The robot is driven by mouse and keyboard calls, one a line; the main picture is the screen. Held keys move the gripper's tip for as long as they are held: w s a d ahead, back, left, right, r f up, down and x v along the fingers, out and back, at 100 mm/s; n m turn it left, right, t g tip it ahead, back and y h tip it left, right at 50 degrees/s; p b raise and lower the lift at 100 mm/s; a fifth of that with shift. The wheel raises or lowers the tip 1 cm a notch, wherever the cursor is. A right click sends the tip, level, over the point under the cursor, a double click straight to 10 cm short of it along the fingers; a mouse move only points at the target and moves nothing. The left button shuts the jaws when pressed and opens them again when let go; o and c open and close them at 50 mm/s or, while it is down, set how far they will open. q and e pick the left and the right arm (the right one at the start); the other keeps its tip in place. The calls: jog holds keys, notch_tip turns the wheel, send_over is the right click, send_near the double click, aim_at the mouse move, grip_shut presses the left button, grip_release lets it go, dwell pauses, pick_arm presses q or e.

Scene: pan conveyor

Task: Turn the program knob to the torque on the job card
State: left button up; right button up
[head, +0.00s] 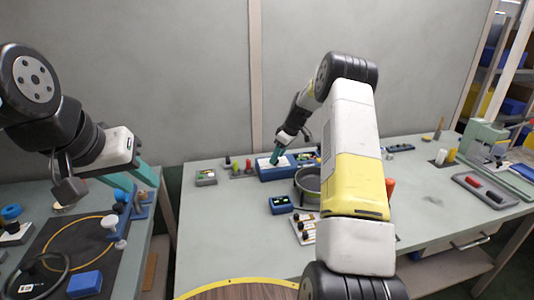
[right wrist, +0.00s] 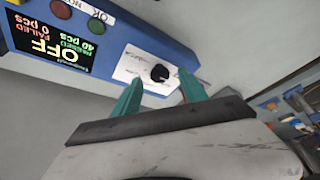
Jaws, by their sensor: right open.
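The blue controller (head: 291,174) stands at the back of the middle table. In the right wrist view its blue housing (right wrist: 150,36) carries a display reading OFF, with passed and failed counts. The black program knob (right wrist: 160,73) sits on its white panel (right wrist: 132,66). My right gripper (head: 277,158) is at the controller, with its teal fingers apart. In the right wrist view the knob appears between the fingertips; contact cannot be told. My left gripper (head: 138,184) is over the left table, its teal fingers apart and empty. I cannot make out a job card.
A round pan (head: 308,183) and a small blue device (head: 280,205) stand near the controller, partly beside my right arm. A grey tray (head: 466,182) with red and dark items lies at the right. The table's front left is clear.

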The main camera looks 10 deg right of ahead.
jog(key=shift+w+a+f, duration=0.15)
jog(key=shift+f, duration=0.4)
grip_shut()
